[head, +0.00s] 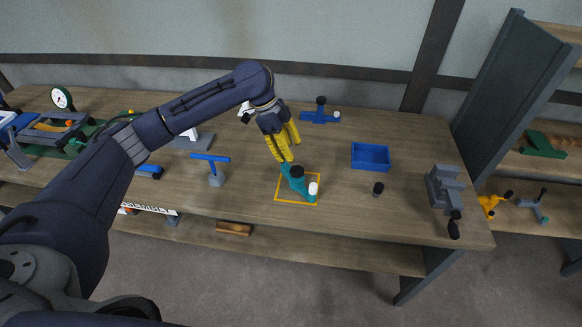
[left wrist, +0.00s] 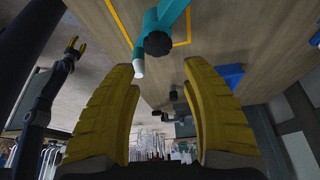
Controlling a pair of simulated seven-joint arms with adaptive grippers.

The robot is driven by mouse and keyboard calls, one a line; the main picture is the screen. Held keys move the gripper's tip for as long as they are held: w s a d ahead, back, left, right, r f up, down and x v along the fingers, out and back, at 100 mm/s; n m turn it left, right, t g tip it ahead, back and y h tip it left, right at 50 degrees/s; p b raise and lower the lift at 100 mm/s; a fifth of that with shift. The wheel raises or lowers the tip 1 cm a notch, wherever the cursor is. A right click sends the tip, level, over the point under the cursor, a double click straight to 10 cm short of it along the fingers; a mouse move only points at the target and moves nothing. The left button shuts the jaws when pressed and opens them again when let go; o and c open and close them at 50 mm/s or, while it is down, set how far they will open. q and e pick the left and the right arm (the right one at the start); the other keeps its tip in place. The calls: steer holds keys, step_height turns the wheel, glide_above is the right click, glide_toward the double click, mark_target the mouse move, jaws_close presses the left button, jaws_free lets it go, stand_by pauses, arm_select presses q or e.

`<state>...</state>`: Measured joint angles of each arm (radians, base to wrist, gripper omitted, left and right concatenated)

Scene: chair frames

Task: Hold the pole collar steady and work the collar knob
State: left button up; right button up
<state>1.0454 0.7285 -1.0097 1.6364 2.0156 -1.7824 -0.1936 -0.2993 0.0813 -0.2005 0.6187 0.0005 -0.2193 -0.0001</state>
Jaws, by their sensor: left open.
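The teal pole collar (head: 300,185) stands on the table inside an orange outlined square, with a round black knob (head: 297,172) on top and a white-tipped part (head: 313,188) at its right. My left gripper (head: 284,153) has yellow fingers, open, just behind and above the collar. In the left wrist view the collar (left wrist: 172,12) and its black knob (left wrist: 157,43) lie beyond the open fingers (left wrist: 158,66). Nothing shows between the fingers.
A blue tray (head: 370,157) and a small black knob (head: 378,189) stand to the right, with a grey vise-like fixture (head: 445,190) beyond. A blue T-shaped piece (head: 211,159) stands left. A blue fixture (head: 320,113) sits behind. Bare tabletop lies around the square.

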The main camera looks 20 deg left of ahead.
arm_select(q)
steer(key=w+n, duration=0.2)
steer(key=w, duration=0.1)
steer(key=shift+d+f+n+g, duration=0.3)
steer(key=shift+d+f+n, duration=0.1)
steer(key=shift+c, duration=0.5)
steer(key=n+g+y, duration=0.1)
steer(key=n+g, duration=0.1)
steer(key=n, duration=2.4)
glide_above(285, 165)
steer(key=w+a, duration=0.1)
steer(key=a, duration=0.1)
steer(key=f, duration=0.5)
steer(key=shift+w+d+f, duration=0.1)
steer(key=shift+d+f, duration=0.1)
steer(key=shift+f, duration=0.1)
steer(key=shift+x, duration=3.35)
steer(key=shift+a, duration=0.1)
jaws_close()
steer(key=shift+f, duration=0.15)
